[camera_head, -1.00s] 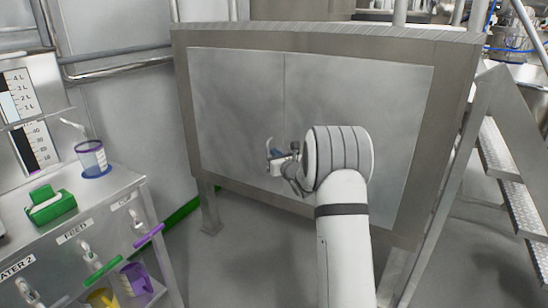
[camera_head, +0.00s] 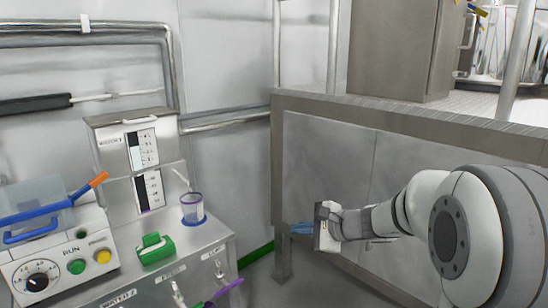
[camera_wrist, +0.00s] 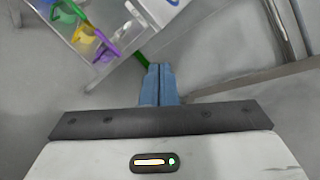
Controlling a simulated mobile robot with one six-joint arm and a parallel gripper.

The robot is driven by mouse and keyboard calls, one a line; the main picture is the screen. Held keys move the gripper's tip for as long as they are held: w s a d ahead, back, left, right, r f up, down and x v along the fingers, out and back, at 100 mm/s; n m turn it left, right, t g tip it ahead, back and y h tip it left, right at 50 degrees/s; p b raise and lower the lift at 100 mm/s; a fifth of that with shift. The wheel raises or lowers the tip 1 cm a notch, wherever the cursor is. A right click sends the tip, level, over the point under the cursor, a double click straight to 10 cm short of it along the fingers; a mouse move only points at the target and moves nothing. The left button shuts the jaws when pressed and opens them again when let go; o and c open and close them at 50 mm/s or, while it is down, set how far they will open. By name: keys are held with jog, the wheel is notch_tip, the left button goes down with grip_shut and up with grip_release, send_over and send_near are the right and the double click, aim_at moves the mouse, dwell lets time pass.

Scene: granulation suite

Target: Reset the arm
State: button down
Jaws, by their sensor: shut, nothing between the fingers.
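My gripper (camera_head: 300,229) is at the right of the head view, in front of the steel platform panel. Its blue fingers point left, toward the steel bench. In the wrist view the two blue fingers (camera_wrist: 158,84) lie together, shut, with nothing between them. My arm reaches in from the right edge, bent, with the wrist roughly level. The gripper is apart from the bench and touches nothing that I can see.
The steel bench (camera_head: 205,246) at left bears a control box (camera_head: 60,262) with buttons, a purple-rimmed beaker (camera_head: 193,211) and a green object (camera_head: 155,249). The steel platform (camera_head: 330,170) stands behind my arm. Grey floor lies between them.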

jog(key=s+r+n+g+h+p, duration=0.2)
jog(key=s+r+n+p, duration=0.15)
jog(key=s, duration=0.45)
jog(key=s+r+n+g+h+p, duration=0.25)
jog(key=s+n, duration=0.25)
jog(key=s, duration=0.4)
jog(key=s+d+r+n+h+p, duration=0.2)
jog(key=s+d+n+h+p, duration=0.3)
jog(key=s, duration=0.5)
jog(key=d+n+p, duration=0.1)
jog(key=d+n, duration=0.1)
jog(key=d, duration=0.1)
jog(key=shift+s+r+g, duration=0.15)
jog(key=shift+r+g, duration=0.05)
jog(key=shift+g, duration=0.15)
jog(key=shift+h, duration=0.25)
